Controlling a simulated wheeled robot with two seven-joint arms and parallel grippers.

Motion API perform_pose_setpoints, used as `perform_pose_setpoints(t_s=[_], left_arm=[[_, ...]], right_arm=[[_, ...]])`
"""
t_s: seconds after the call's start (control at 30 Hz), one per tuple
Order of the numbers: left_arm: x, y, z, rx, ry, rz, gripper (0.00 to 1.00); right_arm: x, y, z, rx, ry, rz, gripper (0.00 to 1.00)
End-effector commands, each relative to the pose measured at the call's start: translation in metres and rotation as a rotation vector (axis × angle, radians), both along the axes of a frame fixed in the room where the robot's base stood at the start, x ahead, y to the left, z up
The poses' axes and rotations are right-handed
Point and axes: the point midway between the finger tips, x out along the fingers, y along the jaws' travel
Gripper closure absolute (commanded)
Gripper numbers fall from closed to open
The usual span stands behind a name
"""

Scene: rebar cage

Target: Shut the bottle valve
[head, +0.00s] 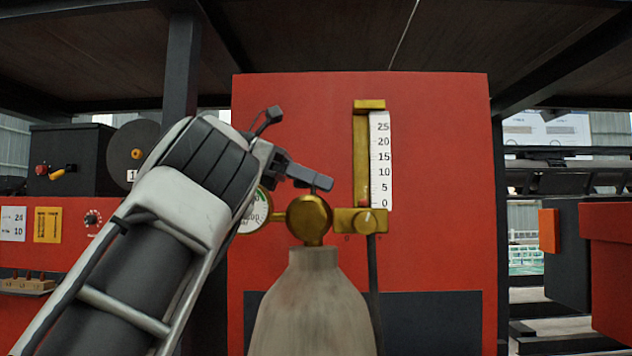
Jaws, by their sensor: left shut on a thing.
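A grey gas bottle (310,305) stands upright in the middle of the view, its lower part cut off by the frame. A brass valve body (309,218) sits on its neck. My left gripper (313,181) comes in from the left, its dark fingers just above the brass body. It is shut on the bottle valve's top, which the fingers mostly hide. A round pressure gauge (256,214) to the left is partly covered by my arm. A brass flowmeter (362,160) with a white scale reading 0 to 25 stands to the right. My right gripper is out of view.
A small knob (366,222) sits at the flowmeter's base, with a dark hose (374,280) hanging below. A red panel (440,190) stands behind the bottle. A black box with a reel (133,153) is at the left. Space right of the flowmeter is clear.

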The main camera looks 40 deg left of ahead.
Motion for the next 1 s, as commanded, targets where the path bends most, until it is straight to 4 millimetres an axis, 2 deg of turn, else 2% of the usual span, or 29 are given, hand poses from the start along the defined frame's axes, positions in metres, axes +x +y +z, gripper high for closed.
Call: perform_pose_setpoints(t_s=[0.4, 1.0], left_arm=[[-0.0006, 0.0007, -0.0002, -0.003, 0.001, -0.157, 0.62], [-0.0003, 0.0001, -0.0014, -0.005, 0.008, -0.181, 0.62]], right_arm=[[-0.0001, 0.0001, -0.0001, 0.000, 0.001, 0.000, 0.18], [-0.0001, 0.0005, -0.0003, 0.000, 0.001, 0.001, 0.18]])
